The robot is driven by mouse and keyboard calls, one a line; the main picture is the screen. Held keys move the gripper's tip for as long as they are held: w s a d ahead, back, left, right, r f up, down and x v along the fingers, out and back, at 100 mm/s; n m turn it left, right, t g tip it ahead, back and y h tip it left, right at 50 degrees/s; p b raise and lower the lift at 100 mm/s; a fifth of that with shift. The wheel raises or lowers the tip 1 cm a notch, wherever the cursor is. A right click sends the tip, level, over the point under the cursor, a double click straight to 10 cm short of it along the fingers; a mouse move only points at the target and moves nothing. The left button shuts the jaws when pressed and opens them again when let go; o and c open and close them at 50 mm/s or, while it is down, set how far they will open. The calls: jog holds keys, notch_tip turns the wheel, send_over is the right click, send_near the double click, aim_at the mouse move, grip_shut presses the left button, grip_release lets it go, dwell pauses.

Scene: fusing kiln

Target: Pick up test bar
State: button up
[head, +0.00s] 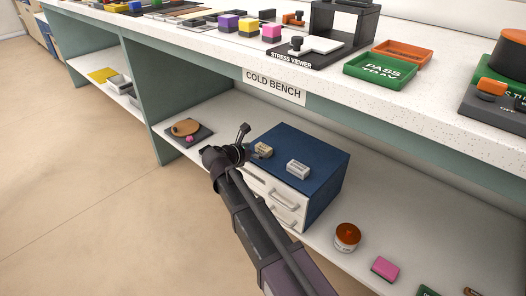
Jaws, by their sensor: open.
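My gripper (243,141) is open, with nothing seen between its fingers. In the head view it is at the left edge of a blue-topped cabinet with white drawers, under the front edge of the bench. A small tan block (263,150) lies on the cabinet top, just right of my gripper. A light grey block (298,169) with dark marks lies further right on the same top. I cannot tell which thing is the test bar; no readable label names it. My arm hides part of the cabinet's left side.
The blue cabinet (318,158) stands on the lower shelf (215,118) below the COLD BENCH sign (275,85). An amber-topped jar (347,236) and pink block (385,269) are to its right. The stress viewer (330,50) and green pass tray (380,70) stand above. Floor at left is clear.

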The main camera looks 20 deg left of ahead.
aim_at(261, 149)
jog(key=shift+b+x, duration=0.75)
jog(key=shift+x, duration=1.4)
jog(key=shift+c, duration=0.2)
jog(key=c, duration=0.8)
